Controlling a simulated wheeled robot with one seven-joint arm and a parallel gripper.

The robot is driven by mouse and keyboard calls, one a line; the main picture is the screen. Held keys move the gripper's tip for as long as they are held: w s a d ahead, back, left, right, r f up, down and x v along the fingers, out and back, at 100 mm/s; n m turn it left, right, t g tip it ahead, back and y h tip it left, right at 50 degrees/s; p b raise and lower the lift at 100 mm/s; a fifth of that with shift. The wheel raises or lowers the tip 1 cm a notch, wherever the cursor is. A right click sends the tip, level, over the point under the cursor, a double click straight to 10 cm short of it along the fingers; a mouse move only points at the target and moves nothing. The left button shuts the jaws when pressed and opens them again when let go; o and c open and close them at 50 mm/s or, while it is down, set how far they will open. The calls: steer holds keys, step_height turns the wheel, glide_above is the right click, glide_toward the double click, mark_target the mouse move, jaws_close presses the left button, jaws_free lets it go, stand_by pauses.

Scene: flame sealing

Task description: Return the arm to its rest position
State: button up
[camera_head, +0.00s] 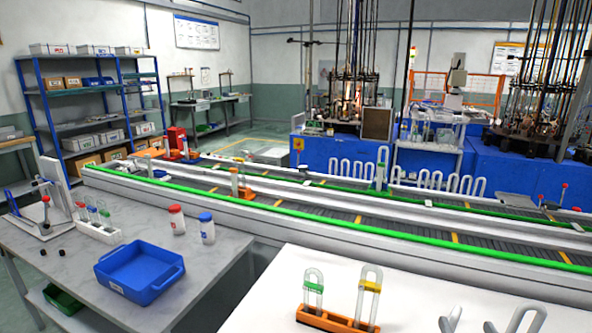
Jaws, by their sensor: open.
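My gripper and arm are not recognisable in the head view. An orange rack (338,320) stands on the white table (290,270) at the front. It holds two upright glass U-tubes, one with a green band (313,288) and one with a yellow band (370,287). Several pale curved pieces (526,316) show at the bottom right edge, cut off by the frame. I cannot tell exactly what they are.
A grey bench (70,262) at left holds a blue tray (140,290), a red-capped jar (177,220), a blue-capped jar (207,229) and a white tube rack (98,232). A conveyor (330,218) with green rails crosses behind. The white table's left part is clear.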

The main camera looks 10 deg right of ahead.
steer(key=s+a+f+n+y, duration=0.1)
steer(key=s+a+y, duration=0.1)
steer(key=s+a, duration=0.4)
steer(key=s+a+f+n+y, duration=0.2)
steer(key=s+a, duration=0.5)
steer(key=s, duration=0.8)
steer(key=s+a+f+n+g+y, duration=0.1)
steer(key=s+a+y, duration=0.1)
steer(key=s+a, duration=0.5)
steer(key=s, duration=0.3)
steer(key=shift+s+a+f+n, duration=0.15)
steer(key=shift+s+f+n, duration=0.15)
steer(key=shift+n, duration=0.1)
